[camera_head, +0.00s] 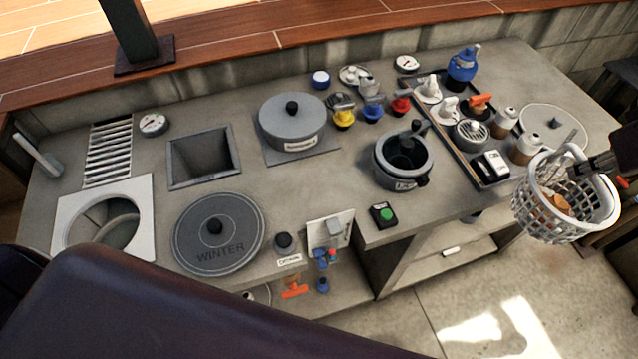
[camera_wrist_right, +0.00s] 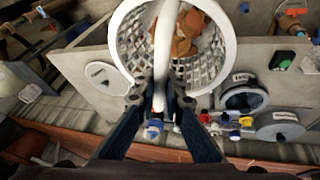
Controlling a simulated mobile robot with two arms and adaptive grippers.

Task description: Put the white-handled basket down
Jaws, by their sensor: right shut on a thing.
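The basket (camera_head: 562,212) is a pale lattice tub with a white rim and a white handle. My right gripper (camera_head: 602,164) comes in from the right edge and is shut on the handle. The basket hangs in the air beside the counter's right front edge, with the floor below it in the head view. In the right wrist view the handle runs between the fingertips of my right gripper (camera_wrist_right: 160,98), and the basket (camera_wrist_right: 218,68) lies beyond them. Something brown, like leaves, is inside it. My left gripper is not in view.
The grey counter (camera_head: 350,240) is crowded: a tray (camera_head: 455,150) of fittings, a dark pot (camera_head: 403,165), a lidded grey pot (camera_head: 292,122) and a round WINTER lid (camera_head: 218,233). A round pale lid (camera_head: 552,125) lies behind the basket. Open floor (camera_head: 480,310) lies in front.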

